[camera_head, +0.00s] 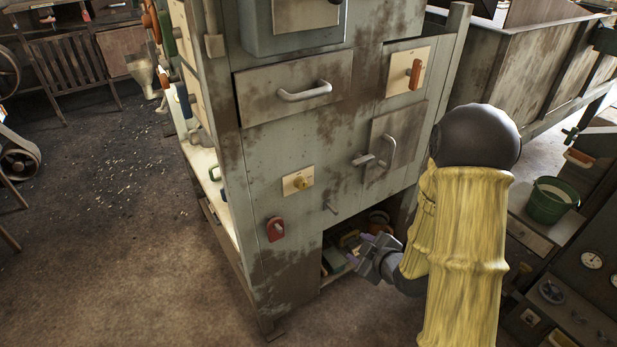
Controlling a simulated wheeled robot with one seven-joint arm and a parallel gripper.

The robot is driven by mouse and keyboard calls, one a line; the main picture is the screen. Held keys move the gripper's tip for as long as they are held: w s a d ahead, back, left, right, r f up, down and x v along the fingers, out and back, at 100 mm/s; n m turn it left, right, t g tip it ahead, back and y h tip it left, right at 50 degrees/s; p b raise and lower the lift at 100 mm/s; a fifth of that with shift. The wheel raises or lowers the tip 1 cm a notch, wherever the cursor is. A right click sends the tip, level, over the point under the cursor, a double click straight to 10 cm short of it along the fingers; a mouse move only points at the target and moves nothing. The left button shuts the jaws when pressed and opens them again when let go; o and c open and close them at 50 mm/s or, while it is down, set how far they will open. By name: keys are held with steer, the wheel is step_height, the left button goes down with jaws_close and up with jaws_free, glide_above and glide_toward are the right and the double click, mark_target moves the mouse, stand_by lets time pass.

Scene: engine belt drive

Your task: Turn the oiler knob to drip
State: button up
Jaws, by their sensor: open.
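A grey, rust-stained cabinet stands in the middle of the head view. A small brass-yellow knob on a cream plate (298,181) sits on its front, left of centre. An orange handle on a larger cream plate (415,73) is at the upper right. I cannot tell from the picture which of these is the oiler knob; no marking is readable. My gripper (366,262) is open, low in front of the cabinet's bottom opening, below and right of the brass knob and apart from it. My yellow-sleeved arm hides the cabinet's lower right.
A drawer with a grey handle (305,92), a small door with a handle (389,150) and a red tag-like fitting (275,229) are on the cabinet front. A green bucket (549,200) stands at the right.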

steer(key=s+a+r+n+t+y+p, duration=0.2)
steer(key=a+r+n+t+y+p, duration=0.1)
steer(key=r, duration=0.5)
steer(key=t+y+p, duration=0.1)
steer(key=y+p, duration=0.1)
steer(key=p, duration=0.1)
steer(key=shift+r+y, duration=0.25)
steer(key=shift+y, duration=0.15)
steer(key=shift+a, duration=0.15)
steer(key=b, duration=1)
glide_toward(304, 187)
steer(key=x, duration=0.8)
steer(key=shift+c, duration=0.2)
